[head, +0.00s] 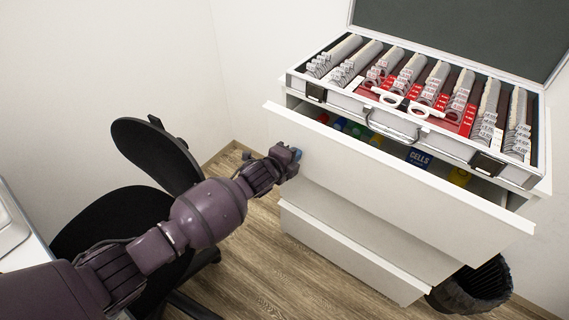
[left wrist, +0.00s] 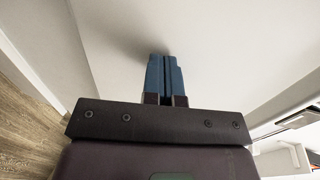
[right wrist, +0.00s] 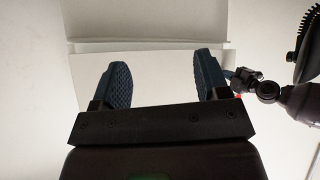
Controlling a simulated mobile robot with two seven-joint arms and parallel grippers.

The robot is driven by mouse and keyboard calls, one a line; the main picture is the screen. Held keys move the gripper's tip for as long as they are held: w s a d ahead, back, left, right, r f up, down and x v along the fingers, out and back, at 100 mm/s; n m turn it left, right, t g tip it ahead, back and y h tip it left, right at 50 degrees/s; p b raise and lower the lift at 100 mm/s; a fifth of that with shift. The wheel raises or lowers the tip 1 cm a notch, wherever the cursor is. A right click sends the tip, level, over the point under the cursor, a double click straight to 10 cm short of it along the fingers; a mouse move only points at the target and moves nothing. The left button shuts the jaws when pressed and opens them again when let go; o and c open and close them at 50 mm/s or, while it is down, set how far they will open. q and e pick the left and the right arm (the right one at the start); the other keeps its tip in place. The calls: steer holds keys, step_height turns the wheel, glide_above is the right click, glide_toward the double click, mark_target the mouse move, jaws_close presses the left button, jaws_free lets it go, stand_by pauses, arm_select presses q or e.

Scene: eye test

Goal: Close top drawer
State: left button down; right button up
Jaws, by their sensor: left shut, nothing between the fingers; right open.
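The top drawer (head: 390,181) of the white cabinet is pulled out, its front standing clear of the cabinet body. Coloured items, including a blue box marked CELLS (head: 419,158), show inside. My left gripper (head: 298,154) is shut and empty at the left part of the drawer's front face. In the left wrist view its blue fingers (left wrist: 164,58) point at the white front, with a shadow by the tips; I cannot tell if they touch. My right gripper (right wrist: 160,77) is open and empty, facing white panels (right wrist: 150,65). It is outside the head view.
An open lens case (head: 345,100) sits on the cabinet top. A lower drawer (head: 350,255) also sticks out. A black chair (head: 150,150) stands behind my left arm. A dark bin (head: 475,288) is at lower right. Wood floor (head: 255,260) is clear between.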

mark_target(299, 145)
arm_select(q)
steer(key=w+d, duration=0.1)
steer(key=w, duration=0.1)
steer(key=w+d+b, duration=0.1)
steer(key=w, duration=0.1)
steer(key=shift+d+f, duration=0.15)
steer(key=shift+d, duration=0.2)
steer(key=shift+w+d+r, duration=0.1)
steer(key=shift+w+r, duration=0.05)
steer(key=shift+r, duration=0.15)
steer(key=shift+r, duration=0.15)
